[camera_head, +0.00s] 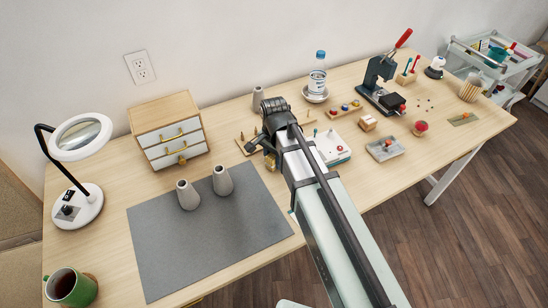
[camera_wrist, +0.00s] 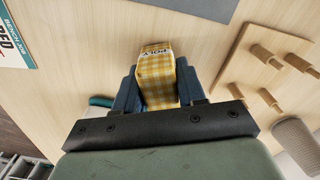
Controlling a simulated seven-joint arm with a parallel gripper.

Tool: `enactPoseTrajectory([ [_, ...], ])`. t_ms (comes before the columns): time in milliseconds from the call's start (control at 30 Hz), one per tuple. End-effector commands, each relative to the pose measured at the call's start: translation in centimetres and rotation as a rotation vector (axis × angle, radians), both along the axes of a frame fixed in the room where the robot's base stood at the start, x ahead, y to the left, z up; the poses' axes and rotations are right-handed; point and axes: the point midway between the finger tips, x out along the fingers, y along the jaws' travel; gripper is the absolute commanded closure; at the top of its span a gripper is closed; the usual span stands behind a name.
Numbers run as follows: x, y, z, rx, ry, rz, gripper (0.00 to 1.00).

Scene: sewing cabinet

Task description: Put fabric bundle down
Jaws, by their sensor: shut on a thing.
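The fabric bundle (camera_wrist: 157,78) is a small block with a yellow and white check and a printed label at its far end. In the wrist view it sits between the two blue fingers of my gripper (camera_wrist: 157,92), which is shut on it. In the head view my gripper (camera_head: 265,143) is over the middle of the table, beside the far right corner of the grey mat (camera_head: 205,250). My arm mostly hides the bundle there. I cannot tell whether the bundle touches the tabletop.
A wooden peg rack (camera_wrist: 265,70) stands right of the bundle in the wrist view, with a grey cone (camera_wrist: 297,145) near it. Two grey cones (camera_head: 187,196) (camera_head: 222,181) stand on the mat. A drawer box (camera_head: 170,130) is at the left. The mat's front is clear.

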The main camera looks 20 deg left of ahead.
Motion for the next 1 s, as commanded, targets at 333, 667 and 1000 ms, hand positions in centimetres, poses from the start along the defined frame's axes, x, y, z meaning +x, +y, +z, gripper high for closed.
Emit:
enactPoseTrajectory([
  [333,0.0,0.0,-0.3,0.0,0.0,0.0,0.57],
  [667,0.0,0.0,-0.3,0.0,0.0,0.0,0.35],
  [1000,0.0,0.0,0.7,0.001,0.0,0.0,0.35],
])
